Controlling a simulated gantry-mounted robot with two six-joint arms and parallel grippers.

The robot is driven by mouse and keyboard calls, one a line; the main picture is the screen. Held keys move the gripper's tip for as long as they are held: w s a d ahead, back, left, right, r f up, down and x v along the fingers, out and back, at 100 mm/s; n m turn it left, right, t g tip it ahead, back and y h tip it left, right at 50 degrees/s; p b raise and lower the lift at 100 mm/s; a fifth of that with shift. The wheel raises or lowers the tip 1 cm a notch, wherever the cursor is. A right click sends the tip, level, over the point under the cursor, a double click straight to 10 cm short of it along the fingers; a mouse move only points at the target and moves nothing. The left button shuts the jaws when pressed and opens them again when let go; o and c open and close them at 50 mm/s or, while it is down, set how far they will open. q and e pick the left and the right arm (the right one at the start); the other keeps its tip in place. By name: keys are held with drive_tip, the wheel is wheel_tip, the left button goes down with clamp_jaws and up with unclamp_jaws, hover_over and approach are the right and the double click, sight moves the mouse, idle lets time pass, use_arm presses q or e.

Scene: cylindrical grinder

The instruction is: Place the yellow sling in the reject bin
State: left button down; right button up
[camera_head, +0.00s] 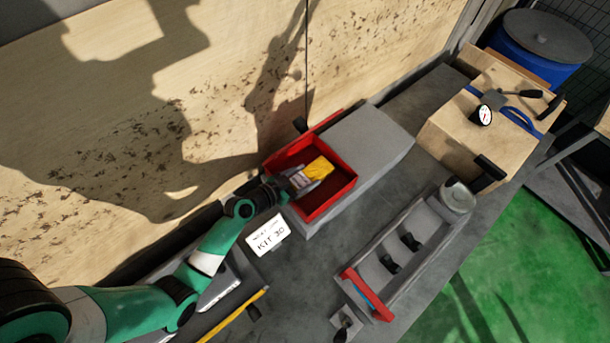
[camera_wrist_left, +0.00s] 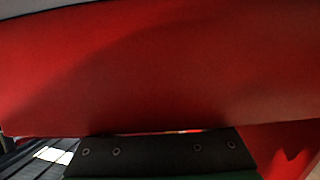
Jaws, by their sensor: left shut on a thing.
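The yellow sling (camera_head: 320,168) is a small yellow bundle in the head view, inside the outline of the open red bin (camera_head: 331,202). My left gripper (camera_head: 308,178) reaches in over the bin's left side and is shut on the sling. I cannot tell whether the sling touches the bin floor. In the left wrist view a red bin wall (camera_wrist_left: 150,75) fills most of the picture, and the sling is hidden. My right gripper is not in view.
The bin stands on a grey block (camera_head: 370,135). A white "KIT 30" card (camera_head: 268,234) lies left of it. A grey tray (camera_head: 415,235) with black parts and a red handle lies right. A wooden box (camera_head: 490,120) with a gauge stands at the far right.

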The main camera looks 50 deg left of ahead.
use_arm(q)
drive_tip(key=shift+f, duration=0.1)
unclamp_jaws()
drive_tip(key=shift+r, duration=0.25)
drive_tip(key=v, duration=1.2)
